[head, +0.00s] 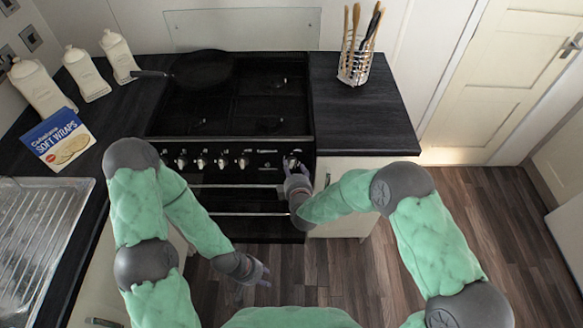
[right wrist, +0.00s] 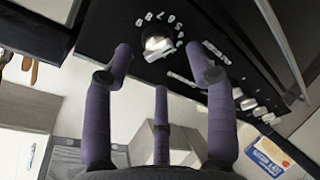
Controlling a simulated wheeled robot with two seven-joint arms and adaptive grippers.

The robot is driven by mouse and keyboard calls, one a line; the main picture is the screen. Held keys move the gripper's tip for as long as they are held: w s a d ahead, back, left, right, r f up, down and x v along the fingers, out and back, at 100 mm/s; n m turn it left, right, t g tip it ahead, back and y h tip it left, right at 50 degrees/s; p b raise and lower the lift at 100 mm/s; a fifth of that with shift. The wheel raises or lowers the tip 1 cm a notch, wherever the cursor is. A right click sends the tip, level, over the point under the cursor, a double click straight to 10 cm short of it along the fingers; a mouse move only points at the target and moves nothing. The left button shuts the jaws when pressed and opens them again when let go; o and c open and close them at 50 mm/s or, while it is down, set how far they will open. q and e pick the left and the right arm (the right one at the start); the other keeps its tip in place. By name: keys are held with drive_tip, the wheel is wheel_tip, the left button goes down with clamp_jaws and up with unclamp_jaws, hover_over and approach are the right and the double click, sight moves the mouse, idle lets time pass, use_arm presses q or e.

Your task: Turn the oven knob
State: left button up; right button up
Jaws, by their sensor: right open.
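The black oven (head: 235,204) has a row of silver knobs along its front panel. The rightmost knob (head: 290,162) is right by my right gripper (head: 296,178), which partly covers the panel there. In the right wrist view this knob (right wrist: 157,42) is round and silver, with white numbers around it. My right gripper (right wrist: 160,65) is open, its purple fingers spread below and on both sides of the knob. I cannot tell whether any finger touches it. My left gripper (head: 257,271) hangs low over the floor, away from the oven; its opening is too small to make out.
A black pan (head: 203,68) sits on the hob (head: 245,112). A utensil holder (head: 355,62) stands on the right counter (head: 365,115). White canisters (head: 85,75), a soft wraps box (head: 58,140) and a sink drainer (head: 42,225) are at left. Wooden floor (head: 345,270) is clear.

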sight(291, 165)
drive_tip(key=shift+b+x, duration=0.35)
drive_tip(key=shift+x, duration=1.5)
drive_tip(key=c, duration=1.1)
